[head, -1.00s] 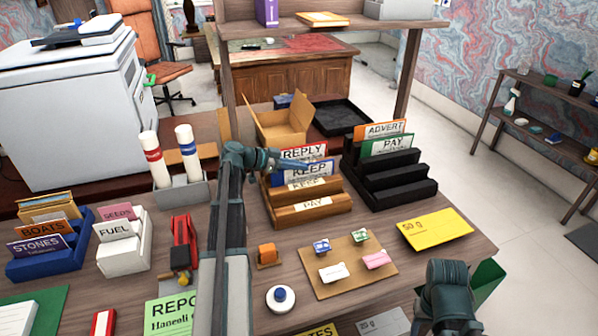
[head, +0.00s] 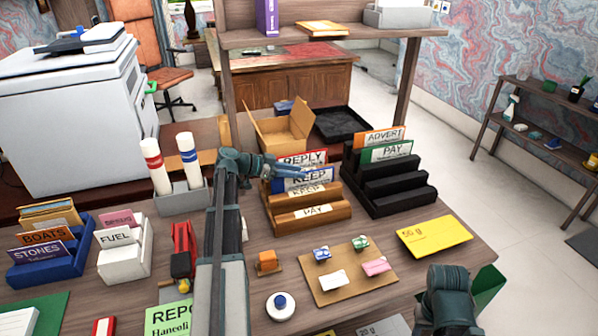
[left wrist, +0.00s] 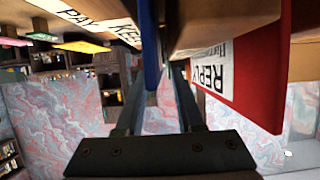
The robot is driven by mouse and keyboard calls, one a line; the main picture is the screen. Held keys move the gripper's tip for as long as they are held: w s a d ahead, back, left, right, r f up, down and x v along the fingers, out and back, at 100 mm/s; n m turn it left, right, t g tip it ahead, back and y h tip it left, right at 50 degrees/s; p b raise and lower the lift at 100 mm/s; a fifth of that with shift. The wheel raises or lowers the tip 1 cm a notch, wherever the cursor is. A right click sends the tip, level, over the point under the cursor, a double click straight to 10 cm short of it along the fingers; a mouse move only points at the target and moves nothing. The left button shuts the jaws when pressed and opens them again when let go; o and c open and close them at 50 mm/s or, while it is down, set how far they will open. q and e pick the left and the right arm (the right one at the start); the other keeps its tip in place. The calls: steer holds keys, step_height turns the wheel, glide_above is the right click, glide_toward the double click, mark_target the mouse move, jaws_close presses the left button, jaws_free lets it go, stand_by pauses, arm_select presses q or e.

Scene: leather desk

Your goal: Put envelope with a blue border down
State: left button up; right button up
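The envelope with a blue border (head: 308,181), labelled KEEP, stands upright in the brown stepped sorter (head: 323,214), in front of a red-bordered REPLY envelope (head: 316,157). My left gripper (head: 294,172) reaches in from the left at its top left side. In the left wrist view the two fingers (left wrist: 164,80) are apart, with a gap between them. The blue edge (left wrist: 151,45) shows by the left finger's tip, and the red REPLY envelope (left wrist: 262,70) is off to the right. My right gripper (head: 447,300) is at the lower right; its fingers are not clear.
A black stepped sorter (head: 395,188) with ADVERT and PAY envelopes stands right of the brown one. An open cardboard box (head: 283,130) is behind. A yellow envelope (head: 434,236) and a small board (head: 325,292) with stamps lie in front.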

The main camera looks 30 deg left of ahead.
arm_select(q)
steer(key=p+v, duration=0.3)
steer(key=v, duration=0.7)
steer(key=shift+s, duration=0.2)
steer(key=shift+r, duration=0.1)
